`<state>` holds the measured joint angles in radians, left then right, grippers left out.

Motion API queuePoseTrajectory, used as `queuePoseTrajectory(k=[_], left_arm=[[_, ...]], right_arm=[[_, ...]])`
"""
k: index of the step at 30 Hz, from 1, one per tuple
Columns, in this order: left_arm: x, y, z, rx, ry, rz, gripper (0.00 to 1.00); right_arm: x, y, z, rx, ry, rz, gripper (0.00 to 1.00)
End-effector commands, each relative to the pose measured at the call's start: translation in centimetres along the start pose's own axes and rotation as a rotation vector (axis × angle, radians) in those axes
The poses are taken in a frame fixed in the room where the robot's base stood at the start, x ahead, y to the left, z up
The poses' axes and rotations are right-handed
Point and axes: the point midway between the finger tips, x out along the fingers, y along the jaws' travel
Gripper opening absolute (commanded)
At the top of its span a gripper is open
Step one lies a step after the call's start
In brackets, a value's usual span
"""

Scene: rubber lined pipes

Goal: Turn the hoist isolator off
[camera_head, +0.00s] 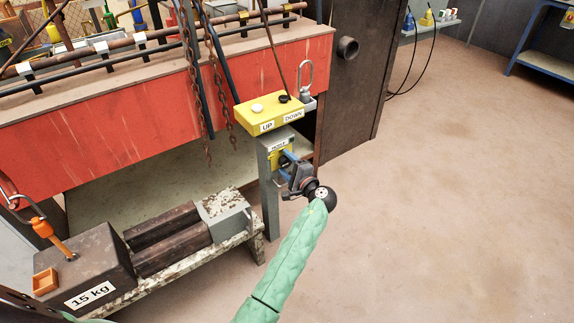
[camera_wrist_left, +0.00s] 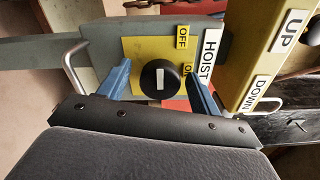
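The hoist isolator is a black round knob (camera_wrist_left: 160,77) with a white bar, on a yellow plate (camera_wrist_left: 135,48) in the left wrist view. The bar runs up and down in that picture. An OFF label (camera_wrist_left: 182,37) and a partly hidden ON label (camera_wrist_left: 187,70) sit beside it, with a HOIST label (camera_wrist_left: 208,57). My left gripper (camera_head: 288,160) is at the plate on the grey post (camera_head: 268,190). Its blue fingers (camera_wrist_left: 160,85) stand open on either side of the knob, with gaps showing; contact depth cannot be told. In the head view the gripper hides the knob. My right gripper is out of view.
A yellow UP/DOWN box (camera_head: 270,112) sits just above the isolator. Rusty chains (camera_head: 220,80) hang beside the red beam (camera_head: 150,110). A 15 kg block (camera_head: 85,265) and dark rollers stand on a low bench at left. The floor (camera_head: 440,190) at right is clear.

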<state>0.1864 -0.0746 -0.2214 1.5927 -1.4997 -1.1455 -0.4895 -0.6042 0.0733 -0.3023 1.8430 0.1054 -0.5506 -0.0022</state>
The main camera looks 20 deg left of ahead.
Motion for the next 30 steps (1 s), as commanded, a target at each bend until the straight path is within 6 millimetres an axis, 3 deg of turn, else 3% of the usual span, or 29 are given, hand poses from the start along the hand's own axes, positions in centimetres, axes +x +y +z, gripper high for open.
queuePoseTrajectory(k=[13,25,30], left_arm=[[-0.8,0.0,-0.1,0.000,0.001,-0.001,0.64],[-6.3,0.1,-0.1,0.000,0.002,0.001,0.64],[-7.7,0.0,0.0,0.000,0.000,0.000,0.64]], right_arm=[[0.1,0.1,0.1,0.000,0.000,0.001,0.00],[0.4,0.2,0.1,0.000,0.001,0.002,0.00],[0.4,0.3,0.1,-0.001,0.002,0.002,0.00]])
